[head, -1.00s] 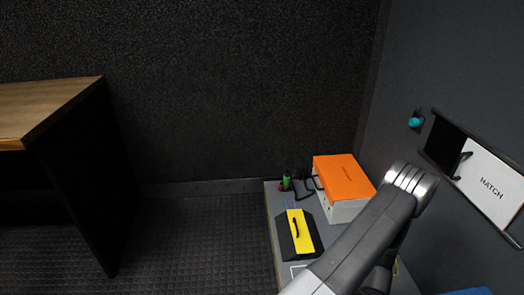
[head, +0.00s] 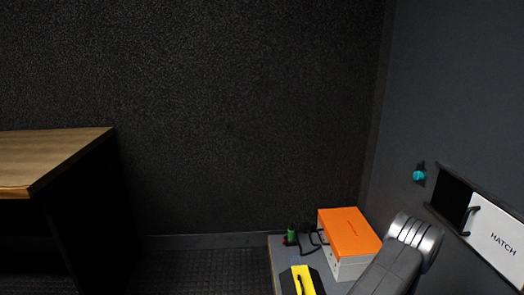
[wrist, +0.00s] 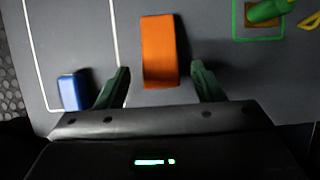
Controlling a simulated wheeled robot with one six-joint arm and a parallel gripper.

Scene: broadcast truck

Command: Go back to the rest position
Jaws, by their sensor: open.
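My gripper (wrist: 160,88) shows in the wrist view with its two dark green fingers spread apart. An orange block (wrist: 159,52) lies on the grey surface (wrist: 75,30) below, in line with the gap between the fingers; I cannot tell how far beneath them it is. Nothing is seen clamped between the fingers. In the head view my arm shows at the lower right, and the gripper itself is out of that picture.
A blue block (wrist: 73,92) lies left of the fingers; a green object (wrist: 268,10) lies at upper right. In the head view, an orange-topped box (head: 349,233), a yellow-and-black case (head: 303,281), a hatch (head: 494,238), a teal knob (head: 419,175) and a wooden desk (head: 55,155) show.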

